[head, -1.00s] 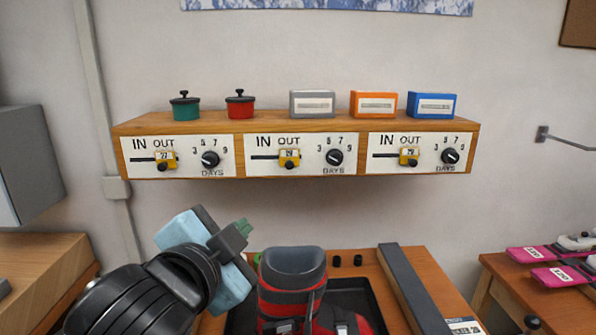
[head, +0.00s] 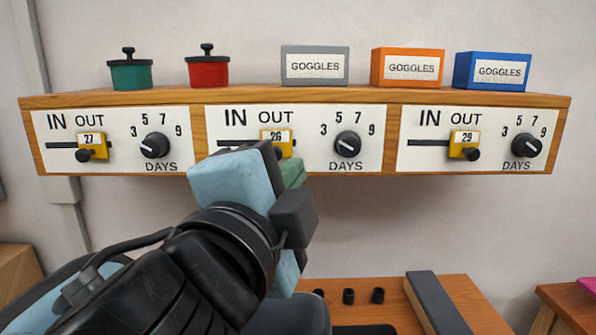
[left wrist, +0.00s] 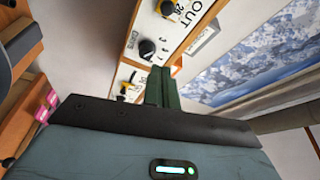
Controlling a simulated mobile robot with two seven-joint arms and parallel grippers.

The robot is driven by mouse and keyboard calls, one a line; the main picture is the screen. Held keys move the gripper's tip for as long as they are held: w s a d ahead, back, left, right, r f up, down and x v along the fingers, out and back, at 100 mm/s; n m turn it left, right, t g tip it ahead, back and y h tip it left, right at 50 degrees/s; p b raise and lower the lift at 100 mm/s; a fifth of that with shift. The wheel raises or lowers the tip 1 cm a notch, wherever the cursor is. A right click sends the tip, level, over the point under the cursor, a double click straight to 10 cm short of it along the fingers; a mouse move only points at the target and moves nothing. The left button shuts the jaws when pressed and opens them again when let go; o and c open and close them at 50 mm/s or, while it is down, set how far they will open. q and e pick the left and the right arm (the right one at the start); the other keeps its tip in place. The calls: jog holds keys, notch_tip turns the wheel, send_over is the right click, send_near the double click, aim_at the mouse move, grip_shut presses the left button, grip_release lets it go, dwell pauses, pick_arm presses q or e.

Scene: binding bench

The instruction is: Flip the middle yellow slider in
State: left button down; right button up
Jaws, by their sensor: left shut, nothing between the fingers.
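The middle yellow slider (head: 283,136), marked 26, sits under OUT at the right end of its dark slot on the middle white panel (head: 372,124). The slot runs left toward IN. My left gripper (head: 293,173) is shut and empty, its green fingers just below the slider in the picture. The gripper hides the slider's lower part and black knob; I cannot tell whether they touch. In the left wrist view, the shut green fingers (left wrist: 162,88) point toward the panels, and a yellow slider (left wrist: 167,8) shows at the top edge. My right gripper is not in view.
Similar yellow sliders sit under OUT on the left (head: 93,141) and right (head: 465,138) panels. A black dial (head: 347,144) is right of the middle slider. Pots and goggles boxes (head: 315,66) stand on the shelf (head: 270,96). Wall space below the right panel is clear.

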aim_at(285, 156)
pick_arm(q)
jog(key=shift+w+d+f, duration=0.1)
jog(key=shift+w+f, duration=0.05)
jog(key=shift+w, duration=4.75)
jog(key=shift+a+f, duration=0.15)
jog(key=shift+a, duration=0.25)
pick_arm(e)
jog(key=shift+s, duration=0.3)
pick_arm(q)
jog(key=shift+a, duration=0.1)
